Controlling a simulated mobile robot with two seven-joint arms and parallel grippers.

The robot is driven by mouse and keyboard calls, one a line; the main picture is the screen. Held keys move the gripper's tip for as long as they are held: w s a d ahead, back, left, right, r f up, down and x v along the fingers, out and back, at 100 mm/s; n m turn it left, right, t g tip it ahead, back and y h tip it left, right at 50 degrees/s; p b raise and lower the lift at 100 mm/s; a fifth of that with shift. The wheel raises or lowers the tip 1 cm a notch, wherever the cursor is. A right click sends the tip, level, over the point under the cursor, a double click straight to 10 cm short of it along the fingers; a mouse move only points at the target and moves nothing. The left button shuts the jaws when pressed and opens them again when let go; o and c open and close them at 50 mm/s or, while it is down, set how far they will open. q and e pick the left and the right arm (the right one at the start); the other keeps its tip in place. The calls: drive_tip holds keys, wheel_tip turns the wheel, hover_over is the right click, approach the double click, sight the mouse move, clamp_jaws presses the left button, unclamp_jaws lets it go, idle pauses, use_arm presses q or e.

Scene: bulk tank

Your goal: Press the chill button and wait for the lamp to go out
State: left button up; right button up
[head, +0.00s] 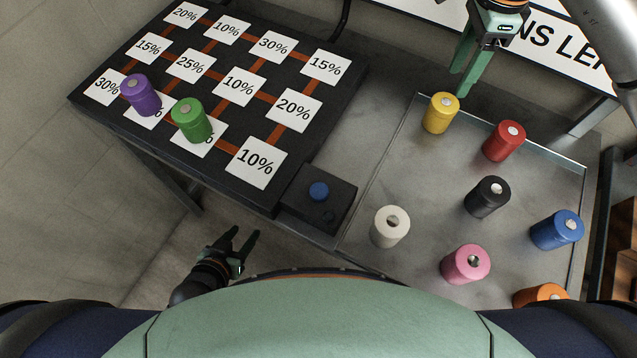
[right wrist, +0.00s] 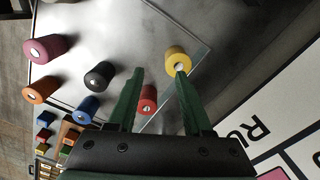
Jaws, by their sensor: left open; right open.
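A blue round button (head: 319,190) sits on a small black box (head: 300,205) at the front right corner of the black board. A small dark round spot on the box, in front of the button, may be the lamp; it shows no glow. My left gripper (head: 245,233) is open and empty, low in front of the bench, left of the box and apart from it. My right gripper (head: 464,80) is open above the back of the tray, near the yellow cylinder (head: 441,113). In the right wrist view, the open right fingers (right wrist: 158,78) hold nothing.
A black board (head: 115,122) with percentage cards carries a purple cylinder (head: 141,95) and a green cylinder (head: 191,120). A grey tray (head: 430,210) right of the box holds several coloured cylinders; the white one (head: 390,227) stands nearest the box. A lettered sign lies behind the tray.

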clamp_jaws()
idle(1.1)
